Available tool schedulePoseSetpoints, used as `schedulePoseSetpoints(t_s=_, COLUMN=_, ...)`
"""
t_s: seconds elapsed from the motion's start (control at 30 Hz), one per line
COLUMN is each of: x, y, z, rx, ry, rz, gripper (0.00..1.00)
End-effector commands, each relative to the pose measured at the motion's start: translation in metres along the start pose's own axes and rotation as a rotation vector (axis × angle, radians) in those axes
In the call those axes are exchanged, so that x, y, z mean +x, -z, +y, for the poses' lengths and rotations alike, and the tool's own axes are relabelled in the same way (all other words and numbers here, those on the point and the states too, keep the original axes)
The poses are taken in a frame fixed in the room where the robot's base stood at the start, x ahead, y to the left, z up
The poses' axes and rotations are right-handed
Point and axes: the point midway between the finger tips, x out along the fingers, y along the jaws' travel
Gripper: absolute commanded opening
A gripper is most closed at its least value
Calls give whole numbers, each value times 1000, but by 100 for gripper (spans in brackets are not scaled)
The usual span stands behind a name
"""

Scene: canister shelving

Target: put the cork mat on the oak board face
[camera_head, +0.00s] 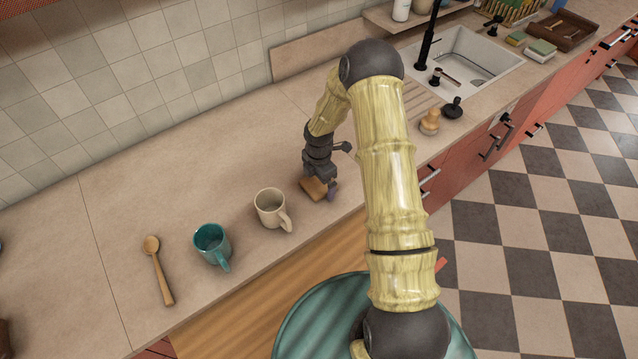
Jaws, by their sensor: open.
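A small tan-brown flat piece (311,189), which looks like the cork mat, is on the counter close to the front edge. My gripper (321,187) is open and points down right at it. I cannot tell whether the fingers are around the piece or only above it, as the gripper hides part of it. A plain wood-grained board (235,300), which looks like the oak board, lies along the counter's front edge at the lower middle. Its visible face is bare, and my base covers its right part.
A cream mug (271,208), a teal mug (211,243) and a wooden spoon (157,268) lie left of my gripper. A wooden-handled brush (430,121), a black stopper (452,108) and the sink (468,62) are to the right. The back-left counter is clear.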

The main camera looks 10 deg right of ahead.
Motion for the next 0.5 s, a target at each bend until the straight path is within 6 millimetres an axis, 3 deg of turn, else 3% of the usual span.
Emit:
schedulePoseSetpoints(t_s=0.33, x=0, y=1, z=0, rx=-2, ry=0, rz=0, gripper=98)
schedulePoseSetpoints(t_s=0.5, x=0, y=1, z=0, rx=-1, ry=0, rz=0, gripper=65)
